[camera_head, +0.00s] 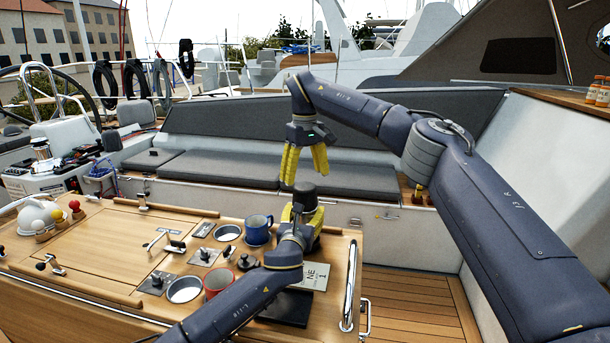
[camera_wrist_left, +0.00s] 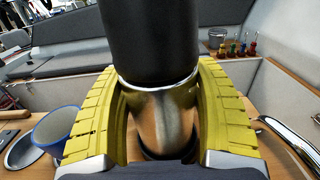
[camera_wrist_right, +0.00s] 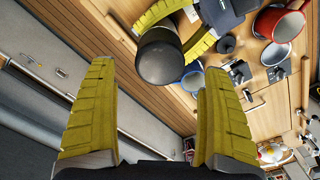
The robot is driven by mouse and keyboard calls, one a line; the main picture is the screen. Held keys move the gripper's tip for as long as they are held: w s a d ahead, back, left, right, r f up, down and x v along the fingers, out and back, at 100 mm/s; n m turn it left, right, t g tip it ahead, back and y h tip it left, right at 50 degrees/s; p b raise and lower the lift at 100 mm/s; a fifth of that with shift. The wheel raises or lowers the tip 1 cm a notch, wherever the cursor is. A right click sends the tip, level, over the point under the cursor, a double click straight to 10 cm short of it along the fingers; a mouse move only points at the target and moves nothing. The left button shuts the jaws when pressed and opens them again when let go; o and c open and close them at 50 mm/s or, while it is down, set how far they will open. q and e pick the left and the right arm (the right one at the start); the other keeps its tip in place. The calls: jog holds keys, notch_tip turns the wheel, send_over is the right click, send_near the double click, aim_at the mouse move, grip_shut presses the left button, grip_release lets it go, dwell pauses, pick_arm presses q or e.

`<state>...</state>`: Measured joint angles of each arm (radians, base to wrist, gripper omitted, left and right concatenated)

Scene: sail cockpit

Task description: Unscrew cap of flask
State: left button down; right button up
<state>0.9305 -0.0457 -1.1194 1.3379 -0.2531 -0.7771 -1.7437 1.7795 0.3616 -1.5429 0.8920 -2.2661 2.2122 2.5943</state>
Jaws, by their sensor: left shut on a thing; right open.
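The flask (camera_wrist_left: 160,115) has a shiny metal body and a wide black cap (camera_wrist_left: 152,45), and it stands upright at the right end of the wooden table. My left gripper (camera_head: 305,212) is shut around the metal body, one yellow finger on each side, just below the cap. The cap also shows in the head view (camera_head: 305,196) and from above in the right wrist view (camera_wrist_right: 159,57). My right gripper (camera_head: 304,183) is open and empty, pointing down above the cap. Its fingers also show in the right wrist view (camera_wrist_right: 160,120), apart from the cap. The flask's base is mostly hidden.
A blue mug (camera_head: 258,229) stands just left of the flask. A red mug (camera_head: 217,281) is nearer the front. A metal sign plate (camera_head: 313,276) lies by the flask, and a steel rail (camera_head: 350,285) runs along the table's right edge. The grey bench (camera_head: 330,182) lies behind.

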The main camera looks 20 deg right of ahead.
aim_at(305, 199)
jog(key=shift+f, duration=4)
